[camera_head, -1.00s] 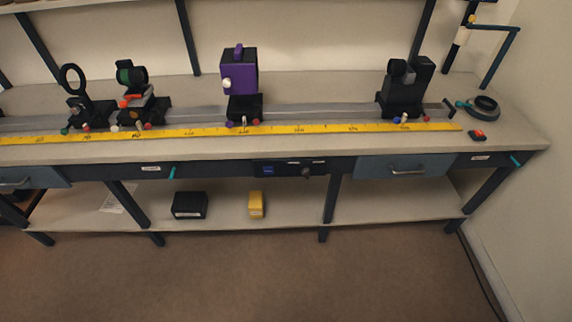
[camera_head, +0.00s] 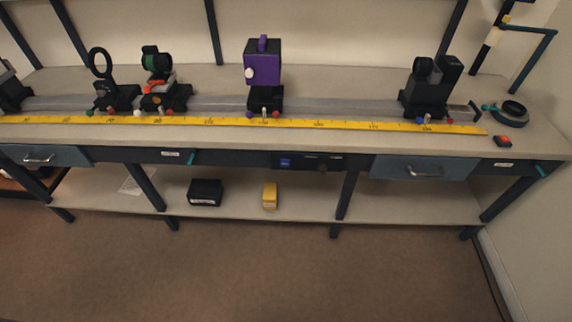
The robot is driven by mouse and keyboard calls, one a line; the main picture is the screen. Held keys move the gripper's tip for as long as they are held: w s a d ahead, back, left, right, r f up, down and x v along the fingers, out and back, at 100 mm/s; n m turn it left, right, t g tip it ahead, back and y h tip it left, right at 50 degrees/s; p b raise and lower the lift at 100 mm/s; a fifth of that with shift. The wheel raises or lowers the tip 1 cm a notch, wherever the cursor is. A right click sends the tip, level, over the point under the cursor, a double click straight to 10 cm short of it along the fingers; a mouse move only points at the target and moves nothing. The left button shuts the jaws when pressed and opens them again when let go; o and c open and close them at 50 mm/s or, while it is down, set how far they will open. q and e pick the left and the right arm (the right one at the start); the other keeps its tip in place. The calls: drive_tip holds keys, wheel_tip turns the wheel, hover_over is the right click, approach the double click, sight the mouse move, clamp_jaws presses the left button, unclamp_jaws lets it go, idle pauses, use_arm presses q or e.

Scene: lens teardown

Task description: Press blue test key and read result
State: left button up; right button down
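A small blue key (camera_head: 285,162) sits on the dark panel (camera_head: 335,163) in the bench's front edge, in the middle. A dark round knob (camera_head: 322,168) is on the same panel to its right. Any lettering or result on the panel is too small to read. Neither of my grippers shows in the head view.
The bench top (camera_head: 330,140) carries a rail with a yellow scale (camera_head: 300,124), a purple box (camera_head: 262,66), a ring holder (camera_head: 100,63) and a black unit (camera_head: 428,90). A red button (camera_head: 503,141) lies at right. A black box (camera_head: 205,192) and yellow block (camera_head: 270,195) are below. The floor (camera_head: 280,270) in front is clear.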

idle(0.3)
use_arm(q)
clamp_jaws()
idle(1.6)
